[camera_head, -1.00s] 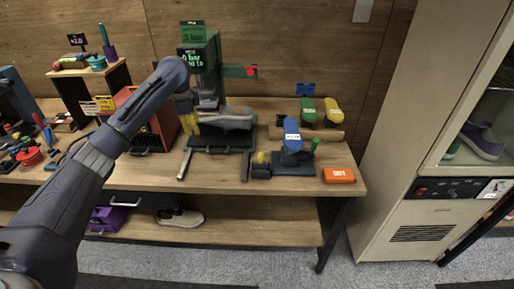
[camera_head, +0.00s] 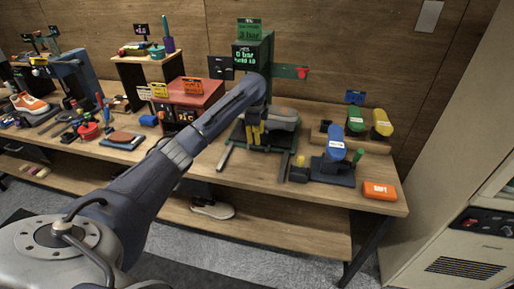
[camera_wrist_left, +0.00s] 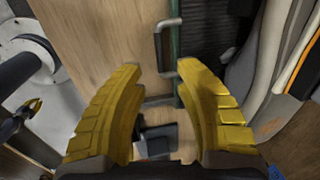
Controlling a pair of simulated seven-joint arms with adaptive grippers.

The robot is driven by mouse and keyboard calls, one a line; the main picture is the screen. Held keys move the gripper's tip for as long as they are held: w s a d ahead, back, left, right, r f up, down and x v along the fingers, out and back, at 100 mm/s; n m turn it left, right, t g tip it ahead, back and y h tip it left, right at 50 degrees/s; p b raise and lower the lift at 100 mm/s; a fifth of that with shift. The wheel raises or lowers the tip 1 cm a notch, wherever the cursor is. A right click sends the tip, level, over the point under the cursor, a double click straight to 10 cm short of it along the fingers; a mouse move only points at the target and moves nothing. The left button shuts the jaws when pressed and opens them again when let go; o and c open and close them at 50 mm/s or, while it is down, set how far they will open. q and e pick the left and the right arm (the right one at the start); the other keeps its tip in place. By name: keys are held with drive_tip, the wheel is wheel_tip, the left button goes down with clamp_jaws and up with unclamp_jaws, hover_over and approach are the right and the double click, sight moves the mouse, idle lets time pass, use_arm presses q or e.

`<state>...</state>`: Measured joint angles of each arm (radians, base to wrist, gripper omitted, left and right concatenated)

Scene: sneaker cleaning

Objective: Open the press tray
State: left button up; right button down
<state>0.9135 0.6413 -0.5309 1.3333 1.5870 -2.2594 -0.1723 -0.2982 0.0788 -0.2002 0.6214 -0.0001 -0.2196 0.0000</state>
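The press (camera_head: 253,60) is a green frame with a lit display reading 0 bar, at the back of the bench in the head view. A grey shoe (camera_head: 285,117) sits in its lower part, above the dark press tray (camera_head: 235,133). My left gripper (camera_head: 255,138) is in front of the tray, yellow fingers pointing down, and hides part of it. In the left wrist view the gripper (camera_wrist_left: 165,75) is open and empty. A grey bar handle (camera_wrist_left: 159,45) beside the dark ribbed tray (camera_wrist_left: 203,30) lies beyond the gap between the fingertips, apparently untouched. My right gripper cannot be made out clearly.
Two grey rails (camera_head: 224,158) run forward from the press. A blue device (camera_head: 336,150) on a dark base and an orange box (camera_head: 380,190) stand to the right. A red box (camera_head: 190,103) is to the left. Bare wood lies before the rails.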

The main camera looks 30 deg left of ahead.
sight(257, 149)
use_arm(q)
drive_tip(key=f, duration=0.4)
drive_tip(key=w+f, duration=0.1)
drive_tip(key=f, duration=0.2)
drive_tip(key=shift+w+a+f, duration=0.1)
drive_tip(key=shift+a, duration=0.15)
drive_tip(key=shift+o, duration=0.2)
clamp_jaws()
